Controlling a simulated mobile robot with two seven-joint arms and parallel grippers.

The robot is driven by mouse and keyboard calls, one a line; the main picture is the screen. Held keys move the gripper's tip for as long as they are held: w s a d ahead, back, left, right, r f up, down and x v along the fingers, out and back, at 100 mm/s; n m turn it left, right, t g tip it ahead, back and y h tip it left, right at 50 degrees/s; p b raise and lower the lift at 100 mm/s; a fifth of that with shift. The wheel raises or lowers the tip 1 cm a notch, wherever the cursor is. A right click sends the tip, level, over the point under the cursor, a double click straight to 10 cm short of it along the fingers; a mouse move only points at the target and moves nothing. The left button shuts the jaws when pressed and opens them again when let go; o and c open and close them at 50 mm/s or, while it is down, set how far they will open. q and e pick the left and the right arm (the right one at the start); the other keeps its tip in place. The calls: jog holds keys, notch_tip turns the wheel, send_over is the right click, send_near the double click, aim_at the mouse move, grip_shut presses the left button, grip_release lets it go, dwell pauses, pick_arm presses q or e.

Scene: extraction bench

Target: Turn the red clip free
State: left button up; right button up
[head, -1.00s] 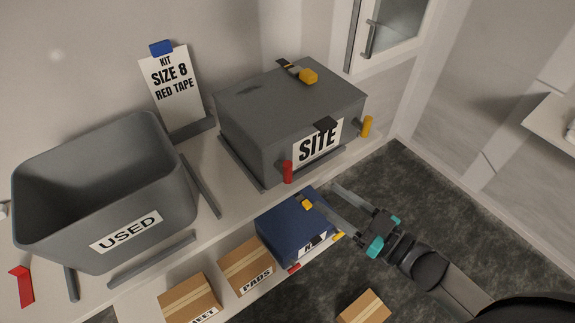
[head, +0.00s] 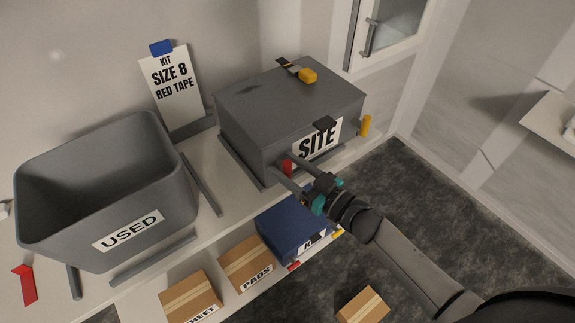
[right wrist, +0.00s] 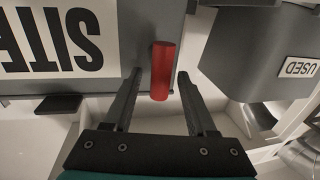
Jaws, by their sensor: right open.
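The red clip (head: 287,167) is a small upright red piece on the front face of the grey SITE box (head: 262,105), near its left front corner. In the right wrist view the red clip (right wrist: 162,70) stands between the two fingers. My right gripper (head: 288,171) is open, with a finger on each side of the clip. The right gripper (right wrist: 158,88) shows a gap between each finger and the clip. In the head view the fingers partly hide the clip's lower end. My left gripper is not in view.
A yellow clip (head: 366,125) is at the box's right side. The grey USED bin (head: 60,215) stands on the bench to the left.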

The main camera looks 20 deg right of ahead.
jog(key=shift+c, duration=0.2)
grip_shut()
dwell(0.3)
